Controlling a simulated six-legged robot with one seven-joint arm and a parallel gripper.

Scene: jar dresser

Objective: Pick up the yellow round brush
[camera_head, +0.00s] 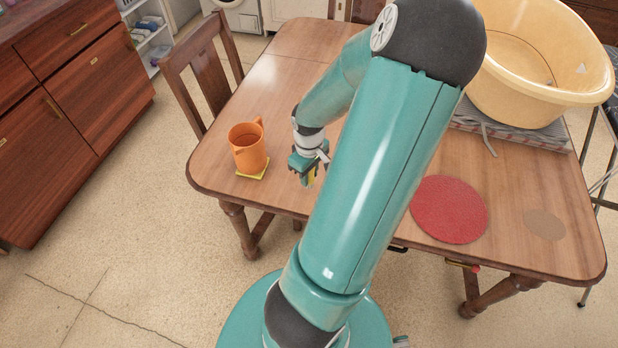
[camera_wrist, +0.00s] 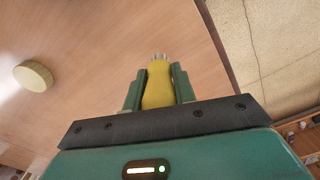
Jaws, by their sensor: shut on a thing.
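The yellow round brush (camera_wrist: 158,88) is between the two green fingers of my gripper (camera_wrist: 158,82) in the wrist view. The fingers are shut on its yellow body, and a pale grey end sticks out beyond them. In the head view my gripper (camera_head: 308,172) is over the near edge area of the wooden table, to the right of the orange mug. Only a small bit of yellow shows at the fingers there. I cannot tell whether the brush touches the table.
The orange mug (camera_head: 248,150) stands on a yellow coaster (camera_head: 254,175) on the wooden table (camera_head: 295,70). A red round mat (camera_head: 449,209) and a pale disc (camera_head: 544,224) lie to the right. A large yellow basin (camera_head: 540,60) stands behind them. A wooden chair (camera_head: 203,70) is at the left.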

